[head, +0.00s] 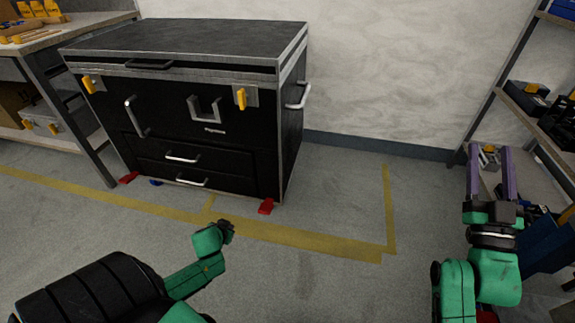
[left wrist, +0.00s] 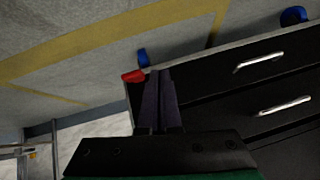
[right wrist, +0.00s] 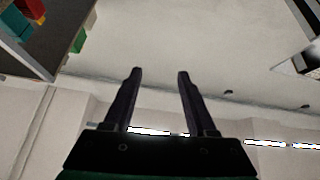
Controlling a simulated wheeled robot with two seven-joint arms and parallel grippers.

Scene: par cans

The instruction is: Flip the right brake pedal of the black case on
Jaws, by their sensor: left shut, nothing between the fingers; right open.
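The black case (head: 200,110) stands on the floor against the wall, with red pedals at its front bottom corners. The right brake pedal (head: 266,206) sticks out at the front right corner and also shows in the left wrist view (left wrist: 132,76). The left red pedal (head: 128,178) is at the other corner. My left gripper (head: 228,229) is in front of the case; its fingers are mostly hidden in the head view. In the left wrist view its shut, empty fingers (left wrist: 160,73) appear beside the right pedal; contact cannot be told. My right gripper (head: 490,150) is open, empty and raised at the right.
Blue casters (left wrist: 143,57) show under the case. A workbench (head: 50,50) stands at the left, and a shelf (head: 520,115) with boxes at the right. Yellow tape (head: 310,240) marks the floor. The floor right of the case is clear.

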